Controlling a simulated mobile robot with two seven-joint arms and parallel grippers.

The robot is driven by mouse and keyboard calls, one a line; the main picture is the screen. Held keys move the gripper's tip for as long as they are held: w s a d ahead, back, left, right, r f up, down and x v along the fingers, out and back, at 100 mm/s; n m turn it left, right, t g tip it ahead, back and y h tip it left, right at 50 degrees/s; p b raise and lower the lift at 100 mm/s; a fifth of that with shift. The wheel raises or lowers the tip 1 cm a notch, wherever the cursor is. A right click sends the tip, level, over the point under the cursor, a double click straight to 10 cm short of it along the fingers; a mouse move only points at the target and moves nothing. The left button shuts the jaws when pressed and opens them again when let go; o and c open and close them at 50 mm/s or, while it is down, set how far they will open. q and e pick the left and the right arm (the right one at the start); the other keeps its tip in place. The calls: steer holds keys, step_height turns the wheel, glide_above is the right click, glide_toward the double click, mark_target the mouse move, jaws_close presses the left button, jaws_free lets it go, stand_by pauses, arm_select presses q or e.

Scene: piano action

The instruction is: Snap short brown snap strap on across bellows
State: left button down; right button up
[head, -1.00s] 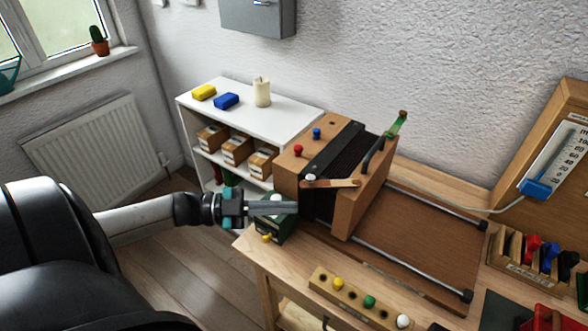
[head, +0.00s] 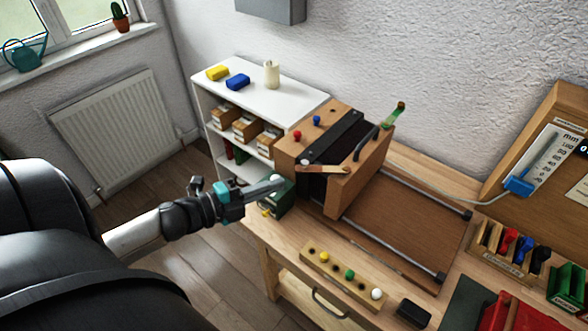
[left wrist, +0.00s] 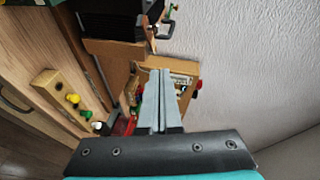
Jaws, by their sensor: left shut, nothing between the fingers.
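The short brown strap (head: 329,169) runs across the upper front of the black bellows (head: 312,190), from a pale round stud on the left wooden block (head: 287,155) to the right wooden block (head: 362,179). Whether its ends are snapped fast is too small to tell. My left gripper (head: 280,181) is shut and empty, its fingers pointing at the front of the left block, a little below and left of the strap's left end. Its shut grey fingers fill the middle of the left wrist view (left wrist: 160,98). My right gripper is not in view.
A green box (head: 277,200) stands below the left fingers at the bench's left end. Two metal rails (head: 395,251) run right from the bellows. A peg strip (head: 342,273) with coloured knobs lies in front. A white shelf (head: 300,98) stands behind left.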

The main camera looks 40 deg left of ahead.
arm_select(q)
steer(key=w+f, duration=0.2)
steer(key=w, duration=0.6)
steer(key=shift+d, duration=0.15)
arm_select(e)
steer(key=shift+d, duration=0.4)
